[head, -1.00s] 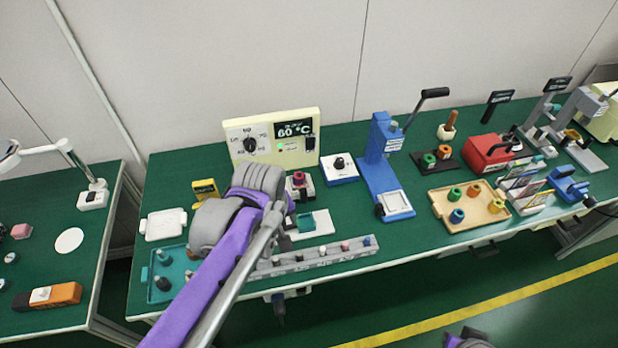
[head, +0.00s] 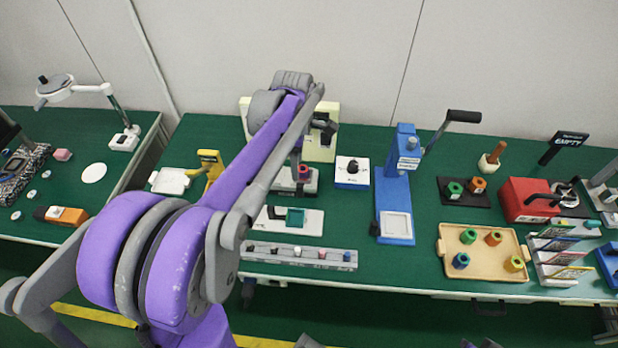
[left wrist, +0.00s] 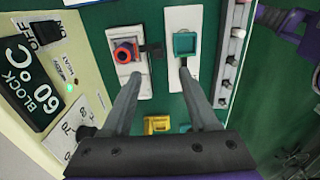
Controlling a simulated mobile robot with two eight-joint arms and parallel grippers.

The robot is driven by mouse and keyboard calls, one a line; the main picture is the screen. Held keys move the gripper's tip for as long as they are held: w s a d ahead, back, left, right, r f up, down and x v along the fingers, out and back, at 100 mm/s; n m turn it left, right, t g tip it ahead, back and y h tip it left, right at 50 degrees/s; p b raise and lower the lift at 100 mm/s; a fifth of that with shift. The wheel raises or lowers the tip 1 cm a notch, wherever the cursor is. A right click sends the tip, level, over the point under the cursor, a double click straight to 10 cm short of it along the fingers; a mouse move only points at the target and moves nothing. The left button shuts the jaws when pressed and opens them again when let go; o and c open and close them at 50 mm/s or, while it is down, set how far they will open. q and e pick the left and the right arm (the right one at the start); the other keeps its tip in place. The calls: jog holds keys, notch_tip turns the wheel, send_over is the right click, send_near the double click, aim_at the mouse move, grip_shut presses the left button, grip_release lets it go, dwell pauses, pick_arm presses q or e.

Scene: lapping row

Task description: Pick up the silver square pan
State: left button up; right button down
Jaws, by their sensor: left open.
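A pale silver-grey square piece (head: 396,225) lies flat on the foot of the blue lever press (head: 393,190), right of the middle in the head view. It is the only thing here that looks like the silver square pan, though I cannot be sure it is a pan. It does not show in the left wrist view. My left gripper (left wrist: 162,76) is open and empty. Its two fingers reach down over the bench between a red-ringed part (left wrist: 125,52) and a teal square block (left wrist: 184,43), left of the press. My arm hides much of it in the head view.
A cream 60 °C heater box (head: 320,147) stands behind my left gripper. A white dial box (head: 352,172) stands between it and the press. A grey peg rail (head: 300,256) runs along the front. A tan tray (head: 482,275) with colored rings sits right of the press.

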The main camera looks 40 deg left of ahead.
aim_at(300, 184)
pick_arm(q)
notch_tip(300, 184, down, 5)
jog(key=shift+s+a+r, duration=0.1)
jog(key=shift+a, duration=0.05)
jog(key=f, duration=0.5)
jog(key=shift+w+d+f, duration=0.3)
jog(key=shift+w+f, duration=0.05)
jog(key=shift+f, duration=0.05)
grip_shut()
